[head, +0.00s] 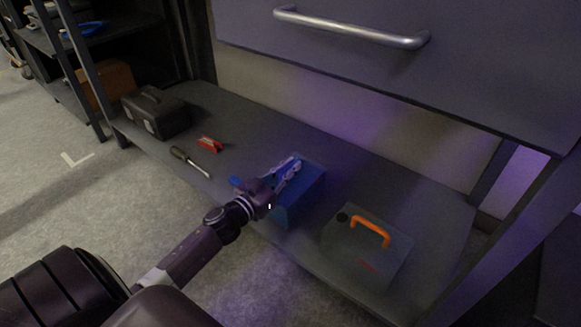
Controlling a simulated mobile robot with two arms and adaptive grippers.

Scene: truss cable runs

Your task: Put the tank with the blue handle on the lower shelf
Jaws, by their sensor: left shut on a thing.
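A blue box-shaped tank (307,187) is at the middle of the lower shelf (235,135) in the head view. My left gripper (286,172) reaches over its top from the front left and is shut on it. The gripper covers the top, so I cannot make out the handle. I cannot tell whether the tank's underside touches the shelf. My right gripper is not in view.
A grey tank with an orange handle (370,231) stands to the right. A red-handled tool (209,144), a screwdriver (190,162) and a dark toolbox (155,112) are to the left. A drawer with a metal handle (350,29) overhangs the shelf.

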